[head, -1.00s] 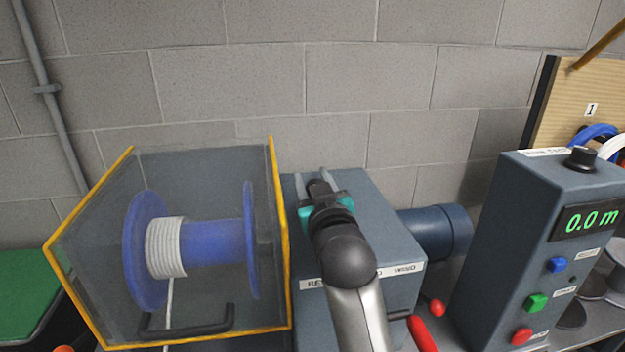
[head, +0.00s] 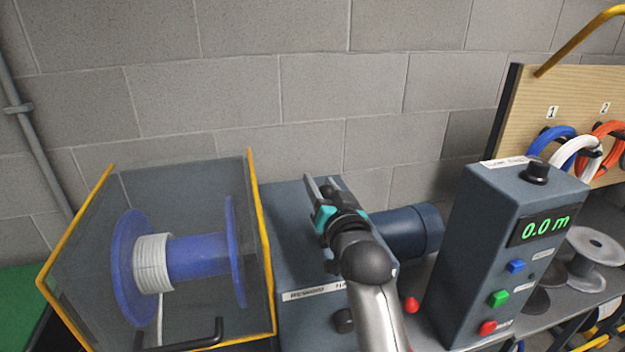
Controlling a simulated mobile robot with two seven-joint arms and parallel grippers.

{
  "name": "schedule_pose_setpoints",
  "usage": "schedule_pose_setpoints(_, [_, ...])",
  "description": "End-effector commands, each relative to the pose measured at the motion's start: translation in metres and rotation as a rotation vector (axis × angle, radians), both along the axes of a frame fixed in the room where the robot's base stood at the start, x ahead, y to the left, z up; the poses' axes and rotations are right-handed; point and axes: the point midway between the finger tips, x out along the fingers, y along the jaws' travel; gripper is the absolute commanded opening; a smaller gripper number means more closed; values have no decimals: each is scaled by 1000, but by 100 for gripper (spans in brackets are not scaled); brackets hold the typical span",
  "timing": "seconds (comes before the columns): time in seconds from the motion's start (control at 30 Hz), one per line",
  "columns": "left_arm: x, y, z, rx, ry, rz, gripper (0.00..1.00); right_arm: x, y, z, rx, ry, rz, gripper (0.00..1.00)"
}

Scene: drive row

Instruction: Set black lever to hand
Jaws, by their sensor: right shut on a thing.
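My right gripper (head: 321,186) reaches over the grey drive box (head: 297,257), with its fingers pointing to the back wall. It is shut on a dark thing between its fingers, which I take to be the black lever. That lever is mostly hidden by the fingers and my wrist. A label on the front edge of the box is partly covered by my arm. A round black knob (head: 344,320) sits on the box's front face. My left gripper is out of view.
Left of the box is a clear guard (head: 262,215) with yellow edges over a blue reel (head: 200,257) of white cable. At right stands a control box (head: 468,240) reading 0.0 m. A red knob (head: 411,304) is close to my arm. Coiled cables (head: 603,147) hang behind.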

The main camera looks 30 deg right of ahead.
Motion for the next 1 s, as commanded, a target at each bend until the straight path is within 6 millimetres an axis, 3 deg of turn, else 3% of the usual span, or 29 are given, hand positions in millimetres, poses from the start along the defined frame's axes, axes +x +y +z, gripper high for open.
schedule_pose_setpoints(0.57, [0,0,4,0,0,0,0,-1,-6,3,35,-19,-1,0])
schedule_pose_setpoints(0.6, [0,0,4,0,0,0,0,-1,-5,3,35,-19,-1,48])
schedule_pose_setpoints(0.83, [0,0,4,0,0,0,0,-1,-5,2,36,-15,-1,74])
schedule_pose_setpoints(1.0, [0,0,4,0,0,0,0,-1,-5,1,36,-13,0,75])
